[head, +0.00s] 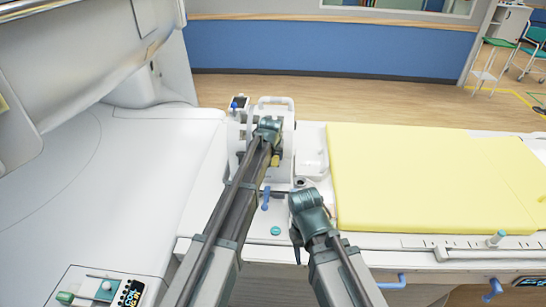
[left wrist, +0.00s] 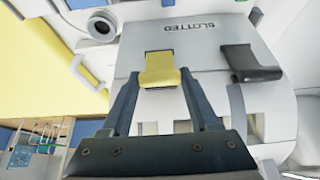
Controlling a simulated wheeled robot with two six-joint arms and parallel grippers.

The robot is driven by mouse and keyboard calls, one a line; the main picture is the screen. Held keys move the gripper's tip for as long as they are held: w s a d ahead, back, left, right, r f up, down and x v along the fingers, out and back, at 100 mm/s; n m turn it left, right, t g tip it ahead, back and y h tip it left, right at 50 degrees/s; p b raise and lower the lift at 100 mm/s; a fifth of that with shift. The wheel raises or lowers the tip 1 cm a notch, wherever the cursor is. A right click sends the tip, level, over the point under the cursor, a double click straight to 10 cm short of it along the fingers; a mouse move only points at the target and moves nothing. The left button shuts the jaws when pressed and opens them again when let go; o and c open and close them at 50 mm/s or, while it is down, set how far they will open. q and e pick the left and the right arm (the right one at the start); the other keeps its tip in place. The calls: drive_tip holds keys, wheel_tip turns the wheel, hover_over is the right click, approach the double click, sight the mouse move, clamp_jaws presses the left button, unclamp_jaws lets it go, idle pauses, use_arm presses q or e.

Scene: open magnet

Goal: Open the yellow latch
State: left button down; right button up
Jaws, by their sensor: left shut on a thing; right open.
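The yellow latch (left wrist: 161,70) shows in the left wrist view on the face of a white housing (left wrist: 200,52) marked "SLOTTED". In the head view a small part of the latch (head: 275,160) shows beside my left gripper (head: 270,145). My left gripper (left wrist: 160,90) is shut on the yellow latch, with its fingertips at the latch's lower end. A dark grey latch (left wrist: 250,64) sits to the right of the yellow one, apart from the fingers. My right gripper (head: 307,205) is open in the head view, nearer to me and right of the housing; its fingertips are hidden.
A yellow mattress (head: 430,175) lies on the table to the right. A large white machine (head: 80,60) rises at the left. A blue lever (head: 266,198) stands between my arms. A small tool tray (head: 100,288) is at the lower left. Open floor (head: 400,100) lies behind.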

use_arm(q)
drive_tip(key=shift+s+f+t+b, duration=0.5)
drive_tip(key=shift+t+b, duration=0.5)
drive_tip(key=shift+b, duration=0.55)
drive_tip(key=shift+s+f+t+b, duration=0.3)
drive_tip(key=shift+s+t+b, duration=0.55)
drive_tip(key=shift+b, duration=0.75)
drive_tip(key=shift+s+f+t+b, duration=0.4)
drive_tip(key=shift+t+b, duration=0.75)
drive_tip(key=shift+b, duration=0.4)
drive_tip(key=shift+c, duration=1.6)
unclamp_jaws()
drive_tip(key=shift+r, duration=0.1)
drive_tip(key=p+v, duration=0.7)
drive_tip(key=v, duration=0.6)
drive_tip(key=shift+s+r, duration=0.2)
drive_tip(key=shift+s, duration=0.15)
